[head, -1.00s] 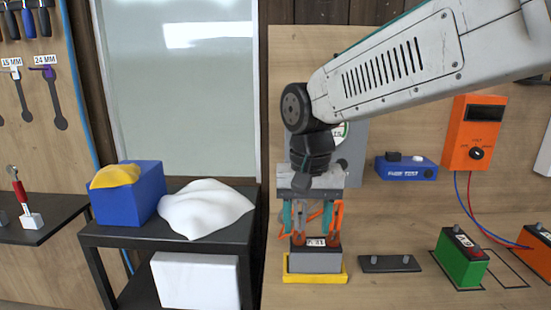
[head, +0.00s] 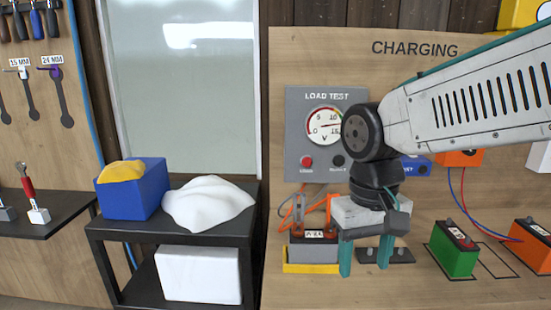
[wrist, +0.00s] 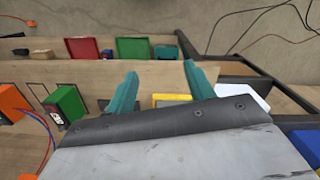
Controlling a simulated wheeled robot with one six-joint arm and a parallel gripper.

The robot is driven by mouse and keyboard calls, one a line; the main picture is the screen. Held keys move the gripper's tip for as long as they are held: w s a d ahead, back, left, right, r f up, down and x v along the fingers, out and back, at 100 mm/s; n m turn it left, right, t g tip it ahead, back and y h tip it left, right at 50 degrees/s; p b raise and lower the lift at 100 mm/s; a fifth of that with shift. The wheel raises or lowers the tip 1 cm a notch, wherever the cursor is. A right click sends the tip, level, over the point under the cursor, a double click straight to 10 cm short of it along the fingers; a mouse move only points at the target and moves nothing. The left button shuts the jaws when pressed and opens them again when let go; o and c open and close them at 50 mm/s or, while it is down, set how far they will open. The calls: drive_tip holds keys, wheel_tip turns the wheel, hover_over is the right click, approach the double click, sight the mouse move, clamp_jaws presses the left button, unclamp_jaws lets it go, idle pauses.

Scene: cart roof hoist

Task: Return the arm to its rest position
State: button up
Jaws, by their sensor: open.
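My gripper (head: 366,256) has teal fingers and hangs pointing down in the head view, in front of the board and just right of the grey battery. Its fingers are spread apart with nothing between them, and they also show in the wrist view (wrist: 160,88). The grey battery (head: 314,252) sits upright in a yellow tray (head: 311,268), with orange clamps (head: 332,207) at its top. My gripper partly overlaps the battery's right side in the picture; I cannot tell the exact gap between them.
A load test panel (head: 299,130) is behind the arm. A green battery (head: 455,250) and an orange battery (head: 531,245) stand at right with red and blue cables. A black cart (head: 172,230) at left carries a blue box (head: 130,195) and white cloth (head: 208,205).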

drive_tip(key=s+d+m+t, duration=0.2)
drive_tip(key=s+d, duration=0.9)
drive_tip(key=d, duration=0.1)
drive_tip(key=shift+s+f, duration=0.25)
drive_tip(key=shift+s, duration=0.1)
drive_tip(key=shift+d, duration=0.1)
idle(0.8)
